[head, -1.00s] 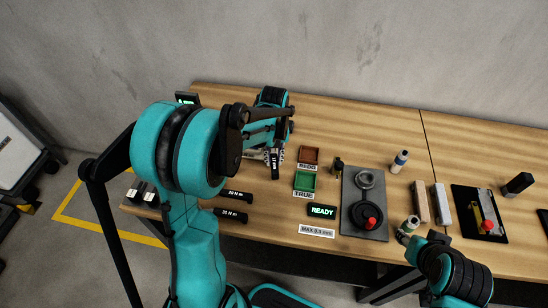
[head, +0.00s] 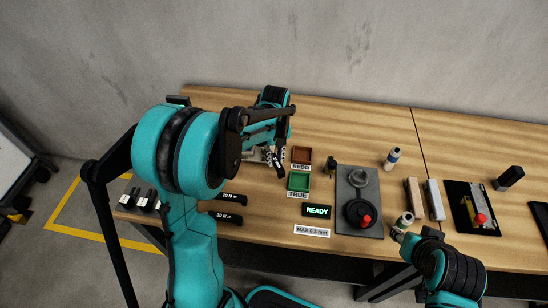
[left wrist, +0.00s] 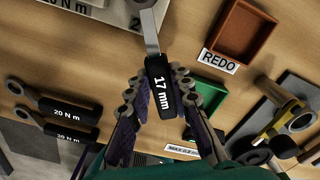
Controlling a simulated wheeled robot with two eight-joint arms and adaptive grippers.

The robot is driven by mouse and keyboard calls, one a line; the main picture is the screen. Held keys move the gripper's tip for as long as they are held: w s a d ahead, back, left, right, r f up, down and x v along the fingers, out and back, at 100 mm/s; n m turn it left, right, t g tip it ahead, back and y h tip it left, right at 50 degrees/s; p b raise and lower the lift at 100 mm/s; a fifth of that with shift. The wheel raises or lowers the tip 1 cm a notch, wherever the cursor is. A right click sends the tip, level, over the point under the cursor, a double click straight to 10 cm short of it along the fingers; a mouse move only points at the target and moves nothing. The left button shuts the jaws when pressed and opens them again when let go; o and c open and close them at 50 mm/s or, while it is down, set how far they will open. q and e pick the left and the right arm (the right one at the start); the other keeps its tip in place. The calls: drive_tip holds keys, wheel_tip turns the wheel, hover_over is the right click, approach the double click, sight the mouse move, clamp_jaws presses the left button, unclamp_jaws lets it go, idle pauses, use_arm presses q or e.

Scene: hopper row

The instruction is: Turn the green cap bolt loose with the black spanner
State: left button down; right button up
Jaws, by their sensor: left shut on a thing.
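The black spanner (left wrist: 160,92), with a black "17 mm" handle and a bright metal shank, is between the fingers of my left gripper (left wrist: 160,100) in the left wrist view. The gripper is shut on its handle. The shank points up the picture towards a pale plate (left wrist: 108,10); the spanner's head is out of that view. In the head view my left gripper (head: 272,154) is left of the REDO tray and partly hidden by my arm. I cannot make out the green cap bolt. My right arm shows at the lower right; its fingers are not clear.
A red REDO tray (head: 301,154) and green TRUE tray (head: 299,180) stand right of the left gripper. Two torque handles (head: 228,217) lie at left. A grey plate (head: 372,190) carries a ring and a red-knobbed black disc. Bottles and blocks stand further right.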

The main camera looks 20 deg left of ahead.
use_arm(q)
drive_tip(key=shift+w+d+n, duration=0.4)
drive_tip(key=shift+w+n, duration=0.15)
drive_tip(key=shift+n, duration=0.3)
drive_tip(key=shift+w+d+n, duration=0.4)
drive_tip(key=shift+w+n, duration=0.15)
drive_tip(key=shift+n, duration=0.3)
drive_tip(key=shift+w+d+f+n, duration=0.1)
drive_tip(key=shift+w+d+n, duration=0.15)
drive_tip(key=shift+w+n, duration=0.5)
drive_tip(key=shift+w+d+n, duration=0.2)
drive_tip(key=shift+w+n, duration=0.3)
drive_tip(key=shift+n, duration=0.45)
drive_tip(key=shift+w+n, duration=0.45)
drive_tip(key=shift+n, duration=0.15)
drive_tip(key=shift+w+r, duration=0.1)
drive_tip(key=shift+r, duration=0.1)
drive_tip(key=shift+r, duration=0.45)
